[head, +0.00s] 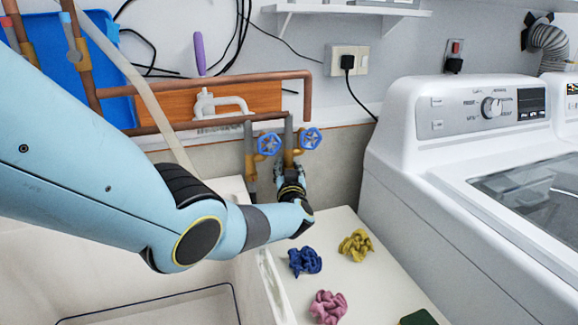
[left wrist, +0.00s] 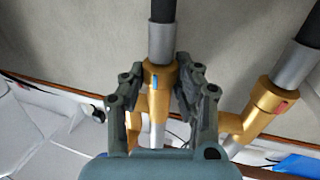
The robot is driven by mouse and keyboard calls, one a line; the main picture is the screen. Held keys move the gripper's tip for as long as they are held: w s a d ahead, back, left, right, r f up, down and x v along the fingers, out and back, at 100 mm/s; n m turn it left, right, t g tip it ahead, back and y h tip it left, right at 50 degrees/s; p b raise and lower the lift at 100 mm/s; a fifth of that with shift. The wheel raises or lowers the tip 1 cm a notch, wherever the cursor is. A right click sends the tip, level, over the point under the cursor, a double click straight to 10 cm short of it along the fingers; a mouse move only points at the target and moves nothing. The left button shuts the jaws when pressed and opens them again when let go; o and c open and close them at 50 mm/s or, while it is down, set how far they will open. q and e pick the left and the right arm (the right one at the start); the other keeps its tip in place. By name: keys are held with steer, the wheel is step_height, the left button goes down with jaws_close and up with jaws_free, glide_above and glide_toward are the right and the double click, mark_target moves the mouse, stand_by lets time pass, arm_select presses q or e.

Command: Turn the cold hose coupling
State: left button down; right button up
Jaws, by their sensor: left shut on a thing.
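The cold hose coupling (left wrist: 158,78) is a brass-coloured collar with a blue mark, around a grey hose end in the left wrist view. My left gripper (left wrist: 158,75) has its dark fingers on both sides of this collar and is shut on it. In the head view my left gripper (head: 291,178) is at the right-hand pipe below the blue valve wheels and largely hides the coupling. A second brass coupling (left wrist: 266,98) with a red mark is to the right in the left wrist view, apart from the fingers. My right gripper is not in view.
Two blue valve wheels (head: 269,144) (head: 311,138) sit just above my gripper. A white tap (head: 222,103) and copper pipes are on the wall. Blue, yellow and pink cloths (head: 305,261) (head: 356,245) (head: 328,307) lie on the white surface below. A white washer (head: 420,180) stands right.

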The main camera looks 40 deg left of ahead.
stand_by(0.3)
arm_select(q)
steer(key=c, duration=0.9)
jaws_free()
